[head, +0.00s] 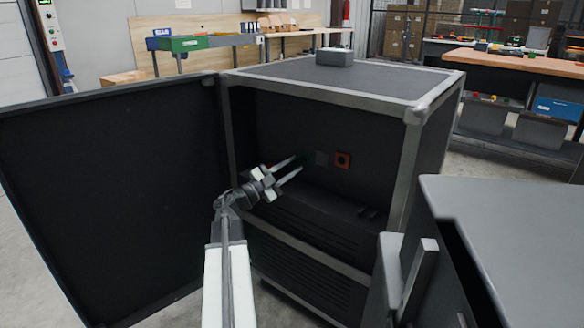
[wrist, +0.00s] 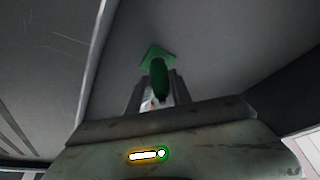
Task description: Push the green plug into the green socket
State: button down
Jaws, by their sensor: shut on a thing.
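My gripper (head: 299,164) reaches into the open dark cabinet, its two pale fingers pointing at the back wall. In the wrist view my gripper (wrist: 157,88) is shut on the green plug (wrist: 158,78), a rounded dark green body between the fingers. The green socket (wrist: 151,53) is a green square plate just beyond the plug, partly covered by it. In the head view the green socket (head: 321,159) is a dim square on the back wall, just right of the fingertips. Whether the plug touches the socket or has entered it, I cannot tell.
A red socket (head: 342,160) sits right of the green one. The cabinet door (head: 110,200) stands open at left. A ledge lies below the sockets. A grey box (head: 334,57) rests on the cabinet top. A grey cabinet (head: 515,235) stands close at right.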

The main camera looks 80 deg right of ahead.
jog(key=shift+s+d, duration=0.2)
jog(key=shift+d, duration=0.2)
jog(key=c, duration=1.1)
grip_release()
jog(key=b+v, duration=0.2)
jog(key=v, duration=0.6)
